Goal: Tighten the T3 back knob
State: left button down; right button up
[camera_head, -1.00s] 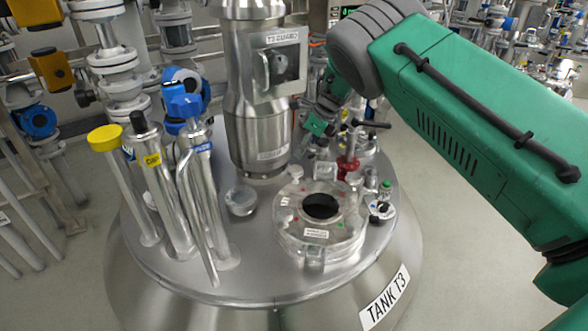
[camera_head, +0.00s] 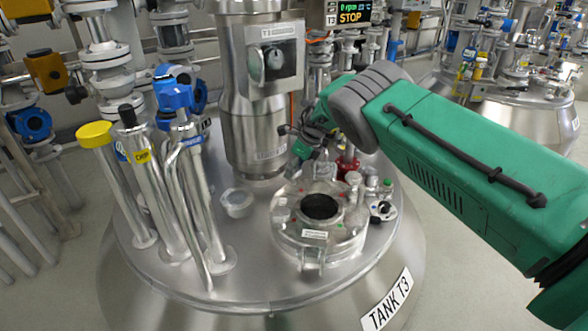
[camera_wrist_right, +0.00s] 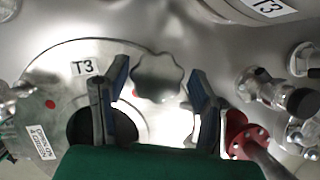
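A silver star-shaped knob (camera_wrist_right: 158,77), which looks like the back knob, stands by the T3 label on the round hatch lid in the right wrist view. My right gripper (camera_wrist_right: 159,72) is open, one finger on either side of the knob; I cannot tell whether they touch it. In the head view my right gripper (camera_head: 301,152) points down at the back of the hatch (camera_head: 320,238) on tank T3, and it hides the knob. The hatch has a dark round opening (camera_head: 320,207), front of the gripper. My left gripper is not in view.
A red-flanged valve (camera_head: 347,166) stands close right of the gripper, also in the wrist view (camera_wrist_right: 247,139). A steel column (camera_head: 253,130) rises behind left. Several pipes (camera_head: 150,195) stand on the left of the lid. A display (camera_head: 348,13) reads STOP.

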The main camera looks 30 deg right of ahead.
jog(key=c, duration=0.6)
jog(key=shift+a+r, duration=0.1)
jog(key=shift+m, duration=0.3)
